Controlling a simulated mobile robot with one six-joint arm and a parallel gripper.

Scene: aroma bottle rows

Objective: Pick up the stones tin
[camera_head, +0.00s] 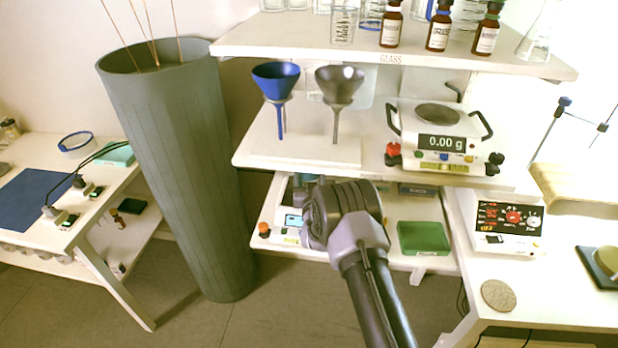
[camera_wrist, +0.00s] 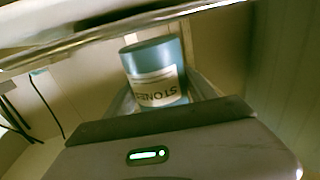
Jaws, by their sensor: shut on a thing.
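The stones tin (camera_wrist: 156,72) is a blue-green cylinder with a white label reading "STONES". In the wrist view it stands slightly tilted in the picture, just beyond the gripper body. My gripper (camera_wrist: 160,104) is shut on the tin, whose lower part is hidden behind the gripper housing. In the head view my arm reaches into the lower shelf, and its wrist hides the fingers and the tin.
A shelf board (camera_wrist: 90,38) runs close above the tin. In the head view, a balance (camera_head: 440,140) and two funnels (camera_head: 276,80) (camera_head: 339,85) stand on the shelf above. A green tray (camera_head: 424,238) lies right of my wrist. A tall grey-green bin (camera_head: 180,160) stands left.

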